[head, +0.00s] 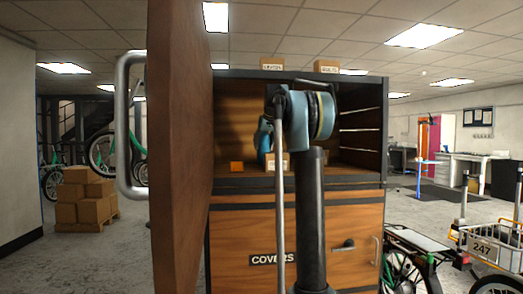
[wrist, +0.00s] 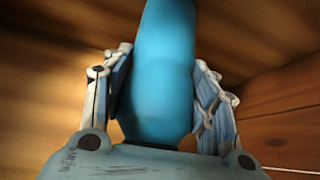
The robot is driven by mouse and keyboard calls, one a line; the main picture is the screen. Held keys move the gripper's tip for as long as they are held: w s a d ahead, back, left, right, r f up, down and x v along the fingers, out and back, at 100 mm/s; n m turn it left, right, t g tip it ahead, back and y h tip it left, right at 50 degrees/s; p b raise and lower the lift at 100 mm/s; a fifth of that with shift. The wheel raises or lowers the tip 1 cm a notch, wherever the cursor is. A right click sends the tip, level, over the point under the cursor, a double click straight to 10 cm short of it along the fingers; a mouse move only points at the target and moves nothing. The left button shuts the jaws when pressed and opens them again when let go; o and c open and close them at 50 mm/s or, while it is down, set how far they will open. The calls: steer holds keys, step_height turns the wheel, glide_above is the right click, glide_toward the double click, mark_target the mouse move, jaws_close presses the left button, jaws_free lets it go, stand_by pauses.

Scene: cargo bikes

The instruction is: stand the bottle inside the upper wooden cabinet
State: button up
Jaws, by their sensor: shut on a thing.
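The upper wooden cabinet (head: 232,112) stands open in the head view, with its large door (head: 180,150) swung out to the left. My arm reaches into it and hides much of its middle. My gripper (wrist: 160,85) is shut on the blue bottle (wrist: 163,62), with one finger on each side of it in the wrist view. Wooden walls surround the bottle there. In the head view a small blue part of it (head: 264,143) shows left of my arm. I cannot tell whether its base touches the cabinet floor.
An orange block (head: 237,167) and a labelled box (head: 278,163) are on the cabinet floor. Below is a closed compartment marked COVERS (head: 272,260). Two small boxes sit on top. A cargo bike (head: 490,250) stands at right, stacked cartons (head: 85,198) at left.

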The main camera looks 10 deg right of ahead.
steer(key=shift+s+f, duration=0.1)
steer(key=shift+f, duration=0.6)
steer(key=o, duration=1.1)
steer(key=shift+s+r, duration=0.1)
steer(key=shift+r, duration=0.1)
steer(key=s, duration=0.4)
steer(key=s+d, duration=0.1)
steer(key=s, duration=0.3)
steer(key=s+d, duration=0.1)
steer(key=s, duration=0.3)
steer(key=shift+s+d+r, duration=0.15)
steer(key=shift+d+r, duration=0.05)
steer(key=shift+r, duration=0.1)
